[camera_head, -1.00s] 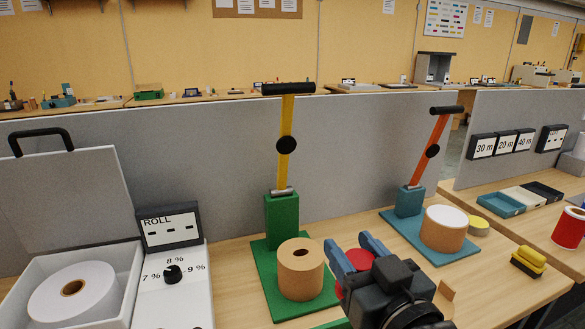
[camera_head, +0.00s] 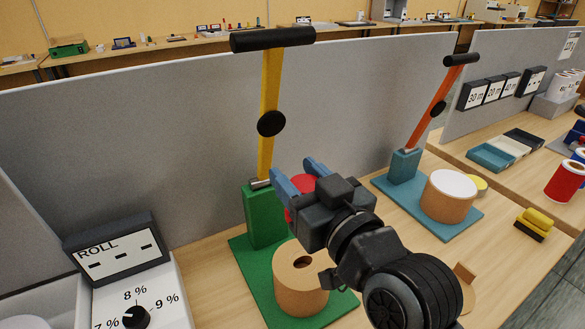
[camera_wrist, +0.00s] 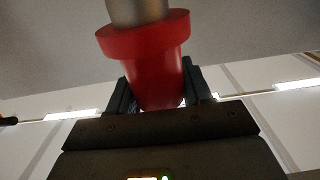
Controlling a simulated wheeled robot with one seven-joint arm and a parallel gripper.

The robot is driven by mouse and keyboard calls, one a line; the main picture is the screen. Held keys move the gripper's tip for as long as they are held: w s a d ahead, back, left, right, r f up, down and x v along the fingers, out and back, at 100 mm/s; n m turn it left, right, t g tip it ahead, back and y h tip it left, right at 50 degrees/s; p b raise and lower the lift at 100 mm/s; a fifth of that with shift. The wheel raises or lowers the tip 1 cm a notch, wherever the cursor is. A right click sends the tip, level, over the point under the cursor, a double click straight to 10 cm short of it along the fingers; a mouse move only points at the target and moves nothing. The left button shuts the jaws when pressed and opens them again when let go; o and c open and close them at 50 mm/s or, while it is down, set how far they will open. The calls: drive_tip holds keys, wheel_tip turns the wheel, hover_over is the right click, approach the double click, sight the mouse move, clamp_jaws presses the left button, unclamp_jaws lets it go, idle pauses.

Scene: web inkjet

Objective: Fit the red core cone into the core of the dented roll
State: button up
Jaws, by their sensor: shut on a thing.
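My gripper (camera_head: 303,178) is shut on the red core cone (camera_head: 297,206), in the air in front of the green press. The wrist view shows the red cone (camera_wrist: 155,75) between my fingers, with a wide red collar and a grey metal part beyond it. A tan roll (camera_head: 301,287) with a dark core hole in its top stands upright on the green base (camera_head: 258,280), below and apart from the cone. I cannot make out a dent on it. My arm covers part of its right side.
A green press with a yellow lever (camera_head: 268,115) rises behind the tan roll. A teal press with an orange lever (camera_head: 436,95) stands to the right, with a white-topped tan cylinder (camera_head: 449,196) on its base. A ROLL display (camera_head: 116,249) is at left.

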drive_tip(key=shift+s, duration=0.1)
drive_tip(key=shift+d+f+b, duration=0.1)
drive_tip(key=shift+f+b, duration=2.4)
drive_tip(key=shift+f, duration=0.4)
drive_tip(key=shift+f+b, duration=1.55)
drive_tip(key=shift+f, duration=0.25)
drive_tip(key=o, duration=1.2)
drive_tip(key=b+v, duration=0.1)
drive_tip(key=v, duration=0.6)
drive_tip(key=shift+s+d, duration=0.25)
drive_tip(key=shift+s, duration=0.1)
drive_tip(key=shift+s, duration=0.1)
